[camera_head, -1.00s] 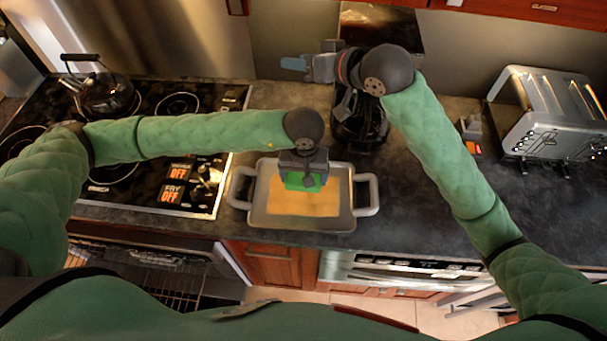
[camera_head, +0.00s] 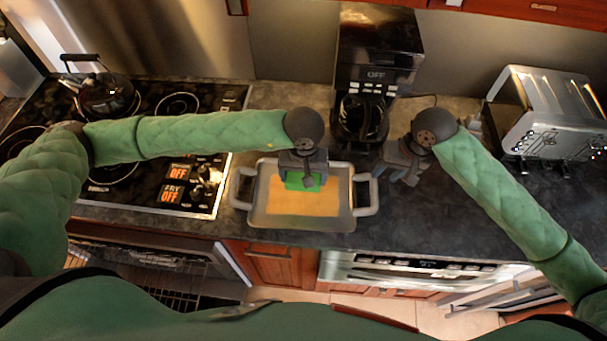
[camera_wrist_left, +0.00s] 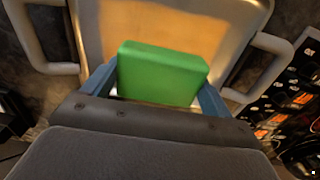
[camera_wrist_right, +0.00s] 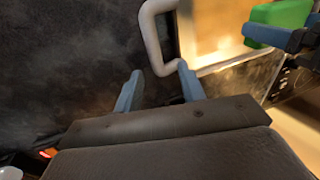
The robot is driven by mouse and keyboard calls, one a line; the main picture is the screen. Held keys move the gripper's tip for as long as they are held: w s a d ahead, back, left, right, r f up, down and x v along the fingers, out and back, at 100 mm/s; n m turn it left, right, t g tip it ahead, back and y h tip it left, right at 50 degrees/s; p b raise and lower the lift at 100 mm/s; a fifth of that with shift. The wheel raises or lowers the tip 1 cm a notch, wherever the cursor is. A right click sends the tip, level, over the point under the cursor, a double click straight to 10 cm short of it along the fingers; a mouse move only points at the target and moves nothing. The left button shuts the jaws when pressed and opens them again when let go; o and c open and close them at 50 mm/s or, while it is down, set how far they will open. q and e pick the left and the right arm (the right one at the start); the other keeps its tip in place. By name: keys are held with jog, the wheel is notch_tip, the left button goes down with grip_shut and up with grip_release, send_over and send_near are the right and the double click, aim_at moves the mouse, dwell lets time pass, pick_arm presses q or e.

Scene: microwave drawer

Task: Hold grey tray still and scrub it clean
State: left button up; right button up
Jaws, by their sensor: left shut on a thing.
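The grey tray (camera_head: 349,208) sits on the dark countertop, with a loop handle on its left and right sides. An orange-yellow patch (camera_head: 300,205) covers much of its floor. My left gripper (camera_head: 304,178) is shut on a green sponge (camera_wrist_left: 160,72) over the back part of the tray; I cannot tell whether the sponge touches the patch. My right gripper (camera_wrist_right: 160,70) is open and empty, with its fingers apart just short of the tray's right handle (camera_head: 374,196). The handle also shows ahead of the fingers in the right wrist view (camera_wrist_right: 150,35).
A stovetop (camera_head: 180,150) with a kettle (camera_head: 105,95) is on the left. A coffee maker (camera_head: 378,50) stands behind the tray, close to my right gripper. A toaster (camera_head: 550,110) is at the right. Counter to the right of the tray is clear.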

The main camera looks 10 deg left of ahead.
aim_at(377, 191)
jog(key=shift+s+d+f+x, duration=0.15)
jog(key=shift+d+x, duration=0.1)
jog(key=shift+x, duration=1.25)
jog(key=shift+s+d+x, duration=0.15)
jog(key=shift+d+x, duration=0.05)
jog(key=shift+x, duration=1.3)
jog(key=shift+s+d+f+x, duration=0.15)
jog(key=shift+d+x, duration=0.1)
jog(key=shift+x, duration=1.2)
jog(key=shift+r, duration=0.15)
grip_shut()
jog(key=shift+o, duration=1.1)
grip_release()
jog(key=shift+c, duration=0.4)
grip_shut()
